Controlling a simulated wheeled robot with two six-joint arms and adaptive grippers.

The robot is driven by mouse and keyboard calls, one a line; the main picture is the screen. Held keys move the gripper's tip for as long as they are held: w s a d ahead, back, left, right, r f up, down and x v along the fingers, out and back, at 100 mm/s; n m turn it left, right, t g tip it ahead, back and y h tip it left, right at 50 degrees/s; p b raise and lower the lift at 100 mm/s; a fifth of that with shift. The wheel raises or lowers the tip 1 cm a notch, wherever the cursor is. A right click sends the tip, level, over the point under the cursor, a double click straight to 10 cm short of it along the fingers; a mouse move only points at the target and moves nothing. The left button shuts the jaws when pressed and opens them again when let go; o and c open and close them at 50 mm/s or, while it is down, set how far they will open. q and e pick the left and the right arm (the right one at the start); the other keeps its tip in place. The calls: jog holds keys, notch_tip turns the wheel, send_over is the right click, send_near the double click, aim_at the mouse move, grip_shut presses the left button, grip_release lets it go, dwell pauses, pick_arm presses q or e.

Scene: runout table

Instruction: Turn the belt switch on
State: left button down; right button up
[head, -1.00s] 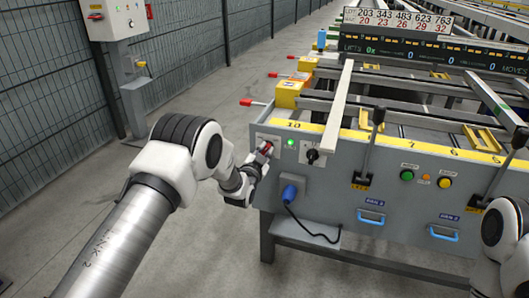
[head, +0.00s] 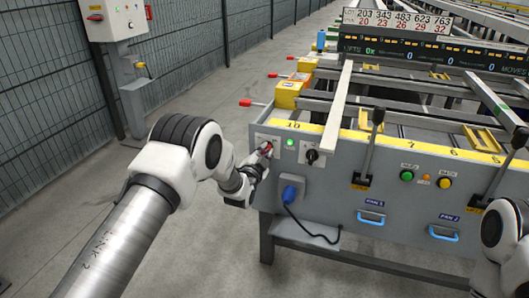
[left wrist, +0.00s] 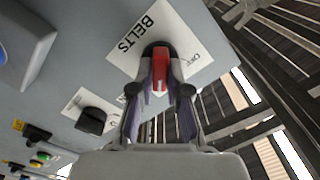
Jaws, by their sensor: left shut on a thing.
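The belt switch (left wrist: 160,70) has a red handle on a white plate (left wrist: 130,38) lettered BELTS. An OFF mark shows at the plate's right side in the left wrist view. My left gripper (left wrist: 160,88) is shut on the red handle, one finger on each side. In the head view the left gripper (head: 262,154) is at the panel's left end, and the fingers hide most of the switch. I cannot tell from these frames which mark the handle points to. My right gripper is out of view; only part of that arm shows at the right edge.
A lit green lamp (head: 290,143) and a black knob (head: 312,156) sit right of the switch. Below are a blue plug (head: 289,192) with a cable. Black levers (head: 370,145) stand up farther right. Open floor lies left of the table.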

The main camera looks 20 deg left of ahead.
pick_arm(q)
jog(key=c, duration=1.1)
grip_release()
jog(key=shift+c, duration=0.2)
jog(key=s, duration=1.2)
jog(key=shift+a, duration=0.15)
